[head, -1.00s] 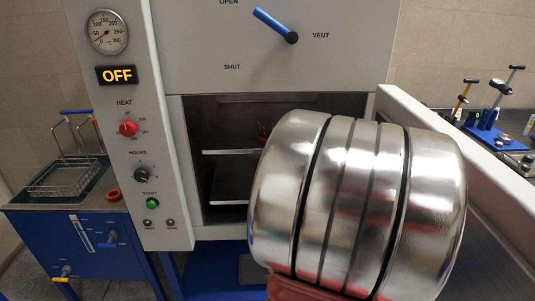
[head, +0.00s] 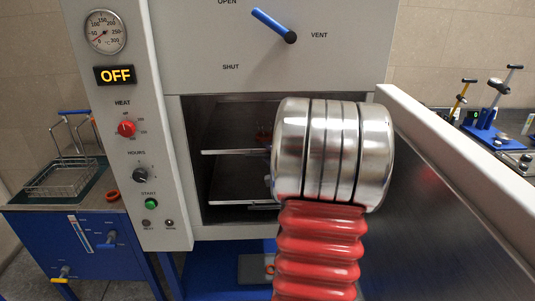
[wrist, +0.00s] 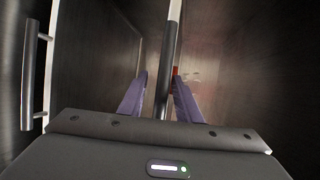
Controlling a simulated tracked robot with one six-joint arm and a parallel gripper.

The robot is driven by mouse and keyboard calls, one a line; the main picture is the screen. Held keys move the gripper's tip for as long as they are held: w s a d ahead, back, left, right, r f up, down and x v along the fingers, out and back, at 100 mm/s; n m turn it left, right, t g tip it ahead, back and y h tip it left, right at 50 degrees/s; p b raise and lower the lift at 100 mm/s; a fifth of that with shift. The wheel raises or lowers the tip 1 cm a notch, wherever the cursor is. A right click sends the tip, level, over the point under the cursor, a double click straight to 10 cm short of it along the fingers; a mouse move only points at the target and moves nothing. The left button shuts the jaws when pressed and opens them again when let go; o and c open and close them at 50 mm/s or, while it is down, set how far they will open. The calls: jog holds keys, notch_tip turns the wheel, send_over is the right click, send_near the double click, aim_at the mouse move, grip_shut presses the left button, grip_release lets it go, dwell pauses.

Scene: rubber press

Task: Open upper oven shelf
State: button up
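In the wrist view, my gripper (wrist: 157,85) has two purple fingers spread apart. A dark bar (wrist: 165,85), in line with a white edge strip, runs between them, nearer the right finger. It looks like the upper shelf's handle; contact is unclear. Another bar handle (wrist: 29,85) stands at the left. The head view hides my fingers.
The oven door (head: 455,160) stands open at the right, close to my arm. The control panel (head: 133,130) reads OFF. A blue lever (head: 274,25) is above the chamber. A wire basket (head: 65,177) stands on a blue bench at the left.

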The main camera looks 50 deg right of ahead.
jog(key=shift+w+d, duration=0.2)
jog(key=shift+w, duration=0.15)
jog(key=shift+c, duration=0.2)
